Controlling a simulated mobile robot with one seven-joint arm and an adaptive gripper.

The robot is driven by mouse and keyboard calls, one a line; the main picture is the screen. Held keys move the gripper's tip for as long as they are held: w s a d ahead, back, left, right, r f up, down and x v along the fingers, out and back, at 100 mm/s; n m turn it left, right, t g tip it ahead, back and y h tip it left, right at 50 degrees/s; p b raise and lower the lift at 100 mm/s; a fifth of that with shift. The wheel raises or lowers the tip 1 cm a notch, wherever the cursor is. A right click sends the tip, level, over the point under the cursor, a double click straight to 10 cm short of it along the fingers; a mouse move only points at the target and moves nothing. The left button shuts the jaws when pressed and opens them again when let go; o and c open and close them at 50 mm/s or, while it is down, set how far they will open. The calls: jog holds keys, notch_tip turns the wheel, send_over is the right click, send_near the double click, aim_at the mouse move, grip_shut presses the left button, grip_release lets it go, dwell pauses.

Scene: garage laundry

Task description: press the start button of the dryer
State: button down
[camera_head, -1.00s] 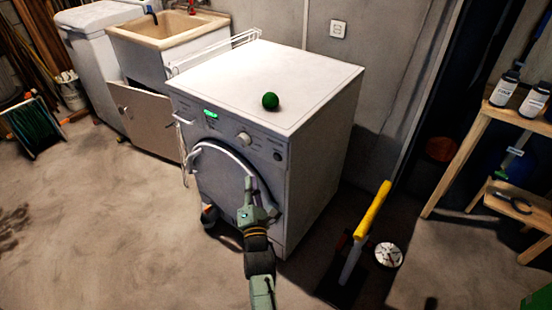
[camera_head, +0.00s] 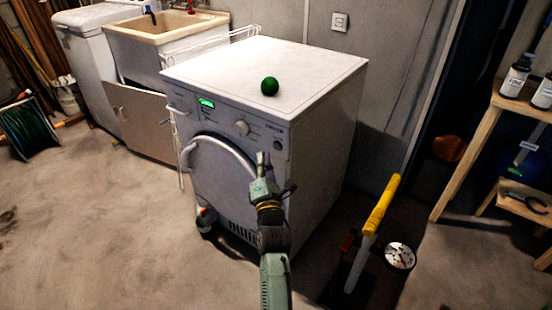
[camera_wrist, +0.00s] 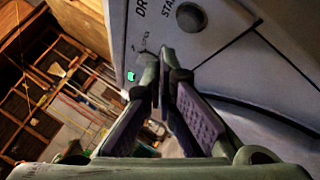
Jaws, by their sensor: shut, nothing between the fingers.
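The dryer (camera_head: 325,140) is a white front-loader with a round door, a knob (camera_head: 242,128) and a lit green display (camera_head: 207,103). Its start button (camera_head: 277,145) is a dark round disc at the right end of the panel. In the wrist view the start button (camera_wrist: 190,17) shows large, beside lettering that begins "STA". My gripper (camera_head: 263,157) is shut and empty in front of the dryer, just below and left of the button in the head view. In the wrist view its fingertips (camera_wrist: 160,52) appear just below the button. I cannot tell whether they touch the panel.
A green ball (camera_head: 270,87) sits on the dryer top. A yellow-handled tool (camera_head: 381,205) stands on the floor to the right. A wooden shelf (camera_head: 463,160) with bottles is farther right. A sink (camera_head: 168,29) is behind left. The floor at front left is clear.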

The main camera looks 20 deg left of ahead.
jog(key=w+b, duration=0.2)
jog(key=shift+d+b, duration=0.35)
jog(key=shift+b, duration=0.05)
jog(key=shift+w+d+b, duration=0.1)
jog(key=shift+w+b, duration=0.15)
jog(key=shift+b, duration=0.5)
dwell(0.8)
dwell(0.3)
jog(key=shift+w+d+b, duration=0.15)
jog(key=shift+w+b, duration=0.3)
jog(key=shift+b, duration=0.25)
dwell(0.5)
jog(key=shift+s, duration=0.15)
jog(key=shift+s+a, duration=0.25)
jog(key=shift+s, duration=0.35)
